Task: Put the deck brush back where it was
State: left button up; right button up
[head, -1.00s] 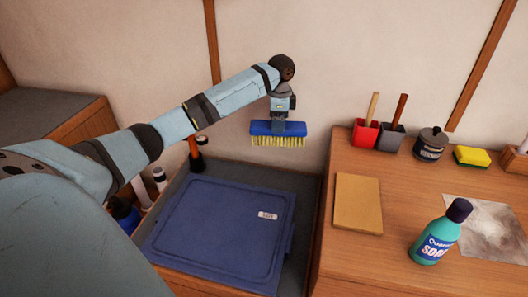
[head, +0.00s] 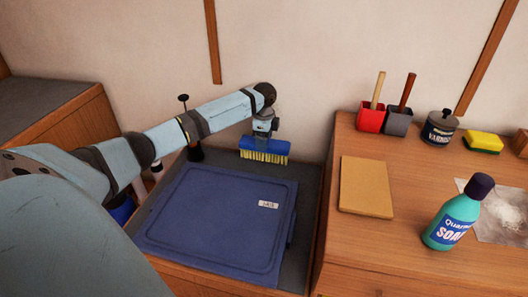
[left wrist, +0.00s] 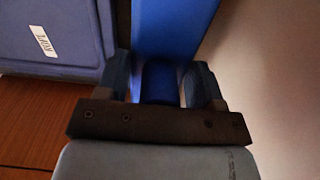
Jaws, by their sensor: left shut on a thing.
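The deck brush (head: 264,150) has a blue block and yellow bristles. My left gripper (head: 264,136) is shut on it from above and holds it with the bristles down, near the wall behind the blue lidded box. In the left wrist view the blue brush block (left wrist: 172,30) shows beyond the left gripper (left wrist: 163,82), with a blue part between the two fingers. Whether the bristles touch the surface below, I cannot tell. My right gripper is not in view.
The blue box lid (head: 220,222) with a white label lies below and in front of the brush. A dark plunger-like thing (head: 195,150) stands left of it. The wooden counter (head: 330,240) at right bears a tan board (head: 366,186), soap bottle (head: 458,212), red pot (head: 371,116) and varnish tin (head: 439,128).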

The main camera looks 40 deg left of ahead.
pick_arm(q)
jog(key=shift+f, duration=0.6)
notch_tip(320, 180, down, 3)
jog(key=shift+b, duration=0.65)
jog(key=shift+f, duration=0.9)
jog(key=o, duration=0.9)
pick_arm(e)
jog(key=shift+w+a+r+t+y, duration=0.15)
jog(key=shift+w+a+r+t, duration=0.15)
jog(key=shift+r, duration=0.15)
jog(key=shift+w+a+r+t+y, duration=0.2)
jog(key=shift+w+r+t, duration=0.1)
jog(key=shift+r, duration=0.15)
